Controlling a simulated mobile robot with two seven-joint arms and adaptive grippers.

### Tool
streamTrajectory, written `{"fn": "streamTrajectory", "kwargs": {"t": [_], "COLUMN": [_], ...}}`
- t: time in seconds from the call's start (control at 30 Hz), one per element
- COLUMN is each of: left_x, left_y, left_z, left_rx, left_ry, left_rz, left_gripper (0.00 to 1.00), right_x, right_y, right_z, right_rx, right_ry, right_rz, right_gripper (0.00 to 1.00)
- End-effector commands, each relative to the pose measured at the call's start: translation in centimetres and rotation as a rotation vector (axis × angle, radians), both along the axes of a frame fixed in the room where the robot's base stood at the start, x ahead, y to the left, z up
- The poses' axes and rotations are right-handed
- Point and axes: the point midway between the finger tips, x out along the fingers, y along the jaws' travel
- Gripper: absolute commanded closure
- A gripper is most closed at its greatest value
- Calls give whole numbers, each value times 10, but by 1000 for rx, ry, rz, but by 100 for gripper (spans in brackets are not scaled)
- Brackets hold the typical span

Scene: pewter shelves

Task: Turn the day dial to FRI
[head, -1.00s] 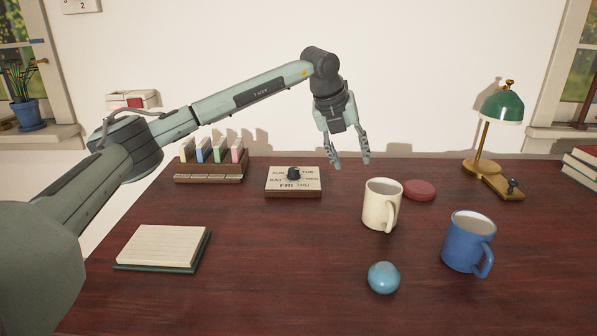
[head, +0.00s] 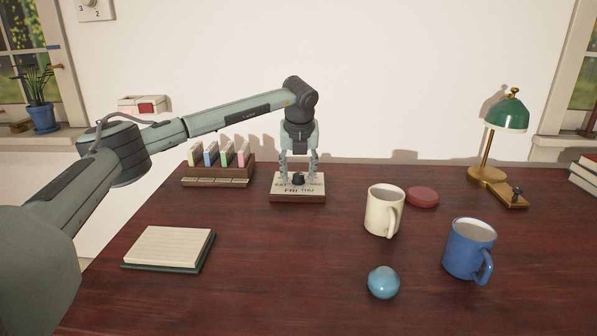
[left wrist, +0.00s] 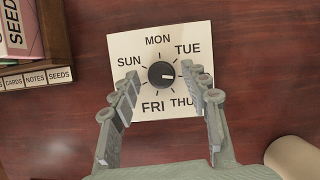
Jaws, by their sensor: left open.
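The day dial is a black round knob (head: 298,179) on a pale square plate (head: 312,195) on a dark wooden base. In the left wrist view the knob (left wrist: 162,75) has a white mark pointing right, between TUE and THU; the label there is hidden behind a finger. FRI (left wrist: 152,107) is printed below the knob, with MON, TUE, THU and SUN also readable. My left gripper (head: 298,172) points down over the plate, open. In the left wrist view its fingertips (left wrist: 161,84) lie on either side of the knob, apart from it. My right gripper is not in view.
A card rack (head: 218,172) stands left of the dial. A cream mug (head: 383,210), a red disc (head: 422,197), a blue mug (head: 468,249) and a blue ball (head: 383,282) are to the right. A notepad (head: 168,247) lies front left. The front middle is clear.

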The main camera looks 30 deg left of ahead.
Motion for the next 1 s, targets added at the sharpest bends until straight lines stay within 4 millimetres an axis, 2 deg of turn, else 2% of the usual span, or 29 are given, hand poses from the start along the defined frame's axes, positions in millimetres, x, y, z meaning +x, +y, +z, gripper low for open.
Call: {"fn": "streamTrajectory", "kwargs": {"t": [0.17,0.53,0.77,1.0], "left_x": [0,0,0,-1], "left_y": [0,0,0,1], "left_z": [0,0,0,-1], "left_rx": [0,-1,-1,-2], "left_ry": [0,0,0,1], "left_rz": [0,0,-11,-94], "left_gripper": [54,99,100,100], "right_x": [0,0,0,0], "right_y": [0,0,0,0], "right_z": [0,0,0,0], "right_rx": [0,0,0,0], "right_ry": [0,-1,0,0], "right_rz": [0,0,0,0], "right_gripper": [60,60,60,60]}}
